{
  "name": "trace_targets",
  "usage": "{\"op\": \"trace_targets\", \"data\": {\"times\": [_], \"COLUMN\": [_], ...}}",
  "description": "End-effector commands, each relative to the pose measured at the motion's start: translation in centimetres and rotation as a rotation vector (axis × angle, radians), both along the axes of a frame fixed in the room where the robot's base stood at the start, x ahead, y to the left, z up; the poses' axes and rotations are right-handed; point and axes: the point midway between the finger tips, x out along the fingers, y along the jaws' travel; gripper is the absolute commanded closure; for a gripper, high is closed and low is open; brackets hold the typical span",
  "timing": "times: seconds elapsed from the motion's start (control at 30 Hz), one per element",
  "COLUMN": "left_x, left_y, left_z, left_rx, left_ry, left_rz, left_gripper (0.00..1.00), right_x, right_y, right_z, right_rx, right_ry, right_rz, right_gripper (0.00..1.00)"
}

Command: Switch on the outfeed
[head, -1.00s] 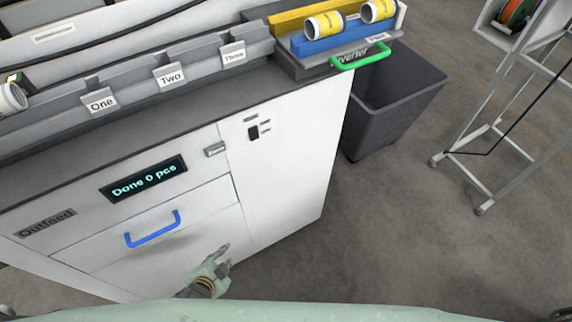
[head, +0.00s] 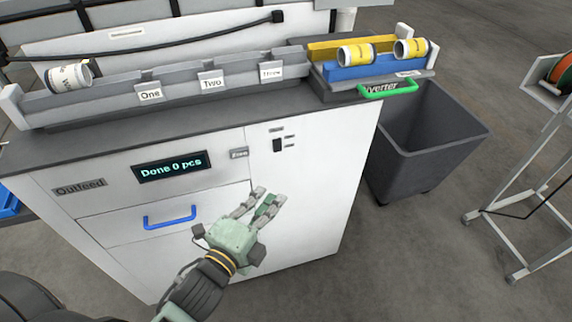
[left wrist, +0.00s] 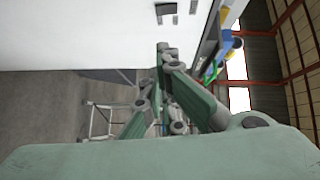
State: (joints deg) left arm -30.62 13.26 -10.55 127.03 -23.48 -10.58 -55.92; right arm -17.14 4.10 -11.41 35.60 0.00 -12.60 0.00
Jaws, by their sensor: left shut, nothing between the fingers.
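The outfeed cabinet is white, with an "Outfeed" label (head: 80,188) at its left and a lit display (head: 172,166) reading "Done 0 pcs". A small black rocker switch (head: 277,145) sits on the right front panel, with small labels beside it. A dark switch also shows at the top of the left wrist view (left wrist: 166,9). My left gripper (head: 268,194) is shut and empty, in front of the panel, below the switch and apart from it. In the left wrist view its fingertips (left wrist: 167,48) point toward the switch panel. My right gripper is not in view.
A blue drawer handle (head: 170,220) sticks out left of my gripper. A green handle (head: 387,90) juts from the diverter at the top right corner. A grey bin (head: 430,150) stands right of the cabinet, and a wheeled rack (head: 520,200) beyond it.

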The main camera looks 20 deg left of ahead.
Motion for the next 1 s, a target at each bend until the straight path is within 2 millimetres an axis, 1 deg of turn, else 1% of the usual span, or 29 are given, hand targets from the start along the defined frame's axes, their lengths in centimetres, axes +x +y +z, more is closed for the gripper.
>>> {"op": "trace_targets", "data": {"times": [0.17,0.27,0.37,0.6,0.73,0.83,1.0], "left_x": [0.3,1.2,2.7,7.9,10.3,11.5,12.8], "left_y": [0.0,-0.2,-0.5,-1.6,-2.0,-0.8,0.0], "left_z": [0.0,0.0,0.1,-0.4,-0.6,-0.9,-1.3], "left_rx": [-0.002,-0.002,-0.003,-0.003,-0.003,0.0,-0.002], "left_ry": [0.0,-0.001,-0.001,-0.001,0.0,0.001,0.002], "left_rz": [0.0,0.0,-0.001,0.0,0.0,0.001,0.0], "left_gripper": [1.0,1.0,1.0,1.0,1.0,1.0,1.0], "right_x": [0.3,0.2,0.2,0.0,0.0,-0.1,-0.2], "right_y": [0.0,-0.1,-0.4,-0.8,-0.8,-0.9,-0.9], "right_z": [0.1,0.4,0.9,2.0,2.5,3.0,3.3], "right_rx": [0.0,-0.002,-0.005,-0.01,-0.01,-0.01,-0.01], "right_ry": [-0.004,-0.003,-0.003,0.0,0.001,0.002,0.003], "right_rz": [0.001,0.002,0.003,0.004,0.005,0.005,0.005], "right_gripper": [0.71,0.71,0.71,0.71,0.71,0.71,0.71]}}
